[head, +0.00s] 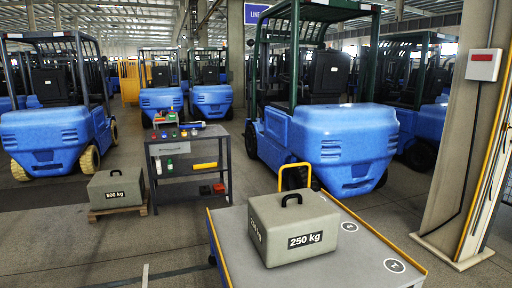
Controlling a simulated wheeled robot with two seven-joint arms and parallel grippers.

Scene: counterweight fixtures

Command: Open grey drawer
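A dark grey workbench (225,165) with open shelves stands left of centre. Below its top is a grey front panel with a small label (171,147), which may be the grey drawer. No gap shows around this panel, and I cannot make out a handle at this size. Small coloured items (170,117) lie on the bench top. Neither of my grippers is in view.
A 250 kg weight (277,257) sits on a grey cart (362,264) in front. A 500 kg weight (115,200) rests on a pallet (92,214) left of the bench. Blue forklifts (343,145) stand behind. A pillar (462,140) is at right. Floor before the bench is clear.

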